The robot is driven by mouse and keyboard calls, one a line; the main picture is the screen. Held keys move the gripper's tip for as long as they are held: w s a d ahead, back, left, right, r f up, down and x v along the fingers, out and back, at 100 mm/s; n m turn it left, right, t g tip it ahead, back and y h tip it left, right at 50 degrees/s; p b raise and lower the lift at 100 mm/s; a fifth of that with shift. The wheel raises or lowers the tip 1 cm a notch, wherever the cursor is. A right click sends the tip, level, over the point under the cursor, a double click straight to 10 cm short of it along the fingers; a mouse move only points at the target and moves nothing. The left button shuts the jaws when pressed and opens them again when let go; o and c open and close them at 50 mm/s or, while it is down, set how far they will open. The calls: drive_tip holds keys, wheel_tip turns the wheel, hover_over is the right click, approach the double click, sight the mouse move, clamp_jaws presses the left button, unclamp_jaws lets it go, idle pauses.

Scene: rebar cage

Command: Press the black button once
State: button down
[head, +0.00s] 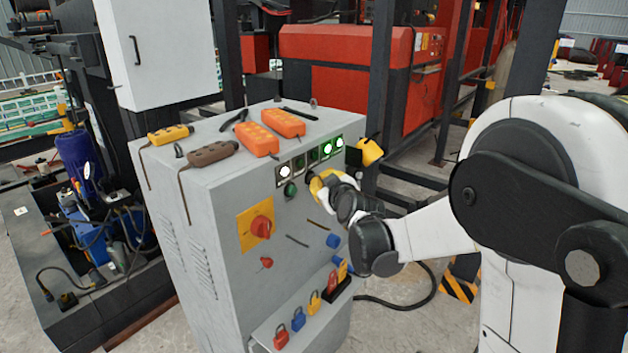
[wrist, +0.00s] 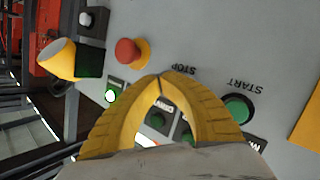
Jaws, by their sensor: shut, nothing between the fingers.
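The grey control cabinet (head: 215,215) stands in the middle of the head view. My yellow gripper (head: 318,184) is at the upper right of its front panel, close to the face; contact cannot be told. In the wrist view the gripper (wrist: 160,76) is shut and empty, its tips just by the upside-down STOP lettering (wrist: 178,69). I see no clearly black button; the panel beside that lettering is covered by my fingers. A green button (wrist: 238,108) sits by the START lettering, right of my fingers. It also shows in the head view (head: 290,190).
A red mushroom button (wrist: 130,51) on a yellow base is left of my fingertips. A yellow cone (head: 370,152) juts from the cabinet's right edge. A row of lamps, a red rotary switch (head: 261,227) and coloured padlocks (head: 297,318) are on the front. Orange pendants (head: 256,138) lie on top.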

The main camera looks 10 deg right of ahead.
drive_tip(key=shift+s+d, duration=0.55)
drive_tip(key=shift+s, duration=0.2)
drive_tip(key=s+d, duration=0.1)
drive_tip(key=s, duration=0.1)
drive_tip(key=s+d, duration=0.2)
idle(0.8)
drive_tip(key=s+a+f+m+g, duration=0.1)
drive_tip(key=s+a+m+g, duration=0.2)
drive_tip(key=s, duration=0.8)
drive_tip(key=s+a+g, duration=0.3)
drive_tip(key=s+a, duration=0.1)
drive_tip(key=s, duration=0.8)
drive_tip(key=s+d+f+m+g, duration=0.1)
drive_tip(key=s+f, duration=0.3)
drive_tip(key=s, duration=0.6)
drive_tip(key=shift+m+g+h, duration=0.4)
drive_tip(key=shift+m+g, duration=0.2)
drive_tip(key=shift+m, duration=0.3)
